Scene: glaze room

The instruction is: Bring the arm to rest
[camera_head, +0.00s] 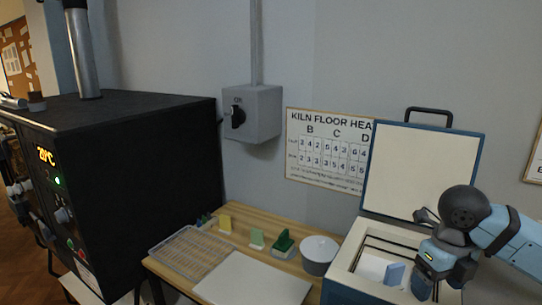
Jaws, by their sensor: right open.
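My right arm comes in from the right edge. Its gripper (438,287) points down over the front right part of the open blue-and-white chest (343,266). The jaws are open, and I see nothing held between them. A small blue piece (395,274) stands inside the chest, just left of the gripper; I cannot tell whether they touch. The wrist and gripper hide the right part of the chest's inside. I cannot make out my left gripper.
The chest's raised lid (420,165) stands behind the gripper. A black kiln (150,150) fills the left side.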

